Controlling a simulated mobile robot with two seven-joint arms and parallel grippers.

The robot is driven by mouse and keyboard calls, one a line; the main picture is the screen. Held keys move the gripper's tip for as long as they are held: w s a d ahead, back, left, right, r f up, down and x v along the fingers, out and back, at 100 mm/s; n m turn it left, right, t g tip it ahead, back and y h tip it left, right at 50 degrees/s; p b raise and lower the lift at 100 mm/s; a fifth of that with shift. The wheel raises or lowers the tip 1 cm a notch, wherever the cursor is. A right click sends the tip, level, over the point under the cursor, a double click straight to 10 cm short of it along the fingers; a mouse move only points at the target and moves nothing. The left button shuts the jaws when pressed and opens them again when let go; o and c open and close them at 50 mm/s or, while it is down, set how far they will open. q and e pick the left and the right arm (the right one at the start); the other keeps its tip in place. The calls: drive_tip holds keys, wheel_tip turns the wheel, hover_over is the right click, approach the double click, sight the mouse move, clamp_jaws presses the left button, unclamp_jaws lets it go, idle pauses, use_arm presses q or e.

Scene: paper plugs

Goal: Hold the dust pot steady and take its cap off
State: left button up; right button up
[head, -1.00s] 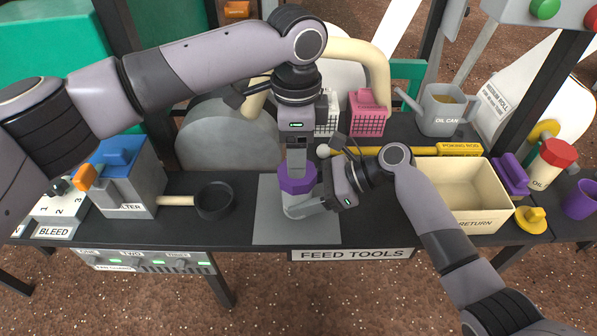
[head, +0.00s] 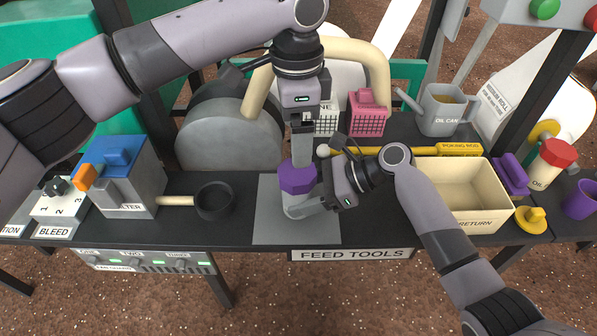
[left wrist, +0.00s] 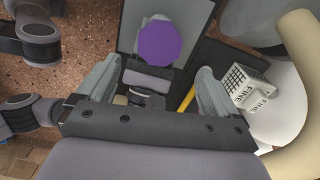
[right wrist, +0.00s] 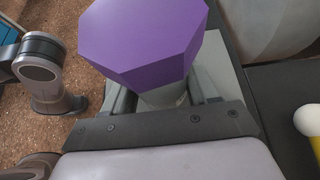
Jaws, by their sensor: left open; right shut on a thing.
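The dust pot (head: 294,206) stands on the grey mat (head: 265,232), a pale body under a purple octagonal cap (head: 297,179). The cap sits on the pot; it also shows in the left wrist view (left wrist: 159,43) and fills the top of the right wrist view (right wrist: 145,45). My right gripper (head: 312,207) is shut on the pot's body from the right, below the cap. My left gripper (head: 301,160) points down just above the cap, open, with nothing between its fingers.
A black round pan (head: 215,200) and the filter box (head: 128,180) stand left of the mat. The cream return tray (head: 483,216) lies right, behind my right forearm. A yellow rod (head: 420,150), a pink basket (head: 366,118) and the oil can (head: 445,110) are behind.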

sight(297, 171)
use_arm(q)
drive_tip(key=shift+f, duration=2.35)
drive_tip(key=m, duration=0.8)
drive_tip(key=shift+m, duration=0.3)
drive_tip(key=shift+f, duration=2)
drive_tip(key=shift+c, duration=0.2)
